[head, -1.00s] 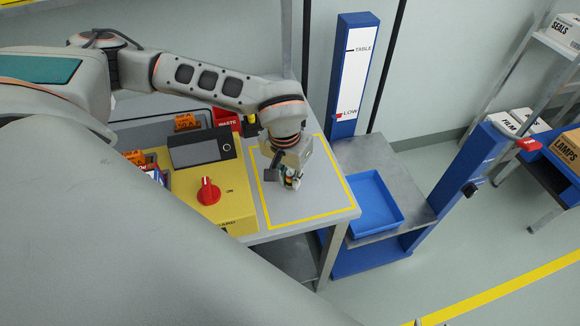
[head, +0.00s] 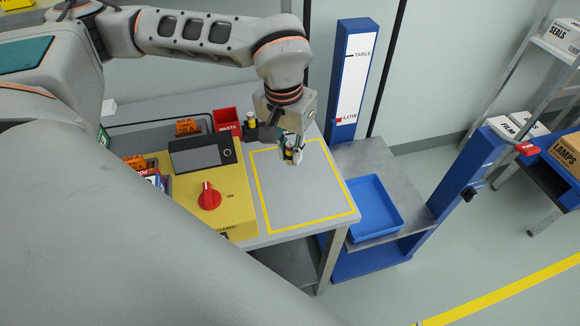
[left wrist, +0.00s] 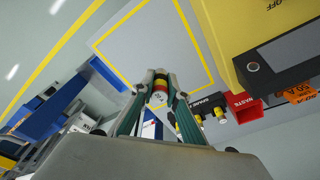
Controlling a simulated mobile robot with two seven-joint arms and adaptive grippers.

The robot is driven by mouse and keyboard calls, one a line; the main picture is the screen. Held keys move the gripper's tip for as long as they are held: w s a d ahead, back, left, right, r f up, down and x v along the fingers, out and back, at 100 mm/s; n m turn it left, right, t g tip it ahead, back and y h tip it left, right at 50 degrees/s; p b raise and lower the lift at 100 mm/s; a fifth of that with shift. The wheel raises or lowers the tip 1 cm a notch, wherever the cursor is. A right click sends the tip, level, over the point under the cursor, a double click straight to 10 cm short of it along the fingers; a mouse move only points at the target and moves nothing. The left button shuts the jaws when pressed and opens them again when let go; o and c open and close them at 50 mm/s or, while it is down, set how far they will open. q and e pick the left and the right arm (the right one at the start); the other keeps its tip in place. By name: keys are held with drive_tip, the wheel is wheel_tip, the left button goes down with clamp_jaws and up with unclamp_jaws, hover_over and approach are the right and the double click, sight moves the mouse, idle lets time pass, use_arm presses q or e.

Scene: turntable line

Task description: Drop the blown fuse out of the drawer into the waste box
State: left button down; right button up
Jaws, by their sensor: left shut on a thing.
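My left gripper (head: 291,158) is shut on a small fuse (head: 290,152) above the yellow-outlined area of the bench. In the left wrist view the fuse (left wrist: 160,87) shows red and yellow bands between the fingertips (left wrist: 160,84). The red waste box (head: 227,119) stands at the back of the bench, left of the gripper and apart from it. It also shows in the left wrist view (left wrist: 243,105), right of the gripper. I cannot make out a drawer. My right gripper is not in view.
A yellow control box (head: 225,208) with a red knob and dark screen stands left of the outlined area. A spare-fuse holder (left wrist: 207,106) stands beside the waste box. A blue tray (head: 375,207) is on the lift to the right. The outlined area (head: 300,200) is clear.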

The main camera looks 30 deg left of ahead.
sight(292, 142)
use_arm(q)
wheel_tip(292, 142, up, 8)
drive_tip(key=shift+f, duration=0.25)
drive_tip(key=w+d+f, duration=0.2)
drive_tip(key=w+f, duration=0.1)
drive_tip(key=f, duration=0.4)
drive_tip(key=shift+w+d+m, duration=0.35)
drive_tip(key=shift+w+m, duration=0.05)
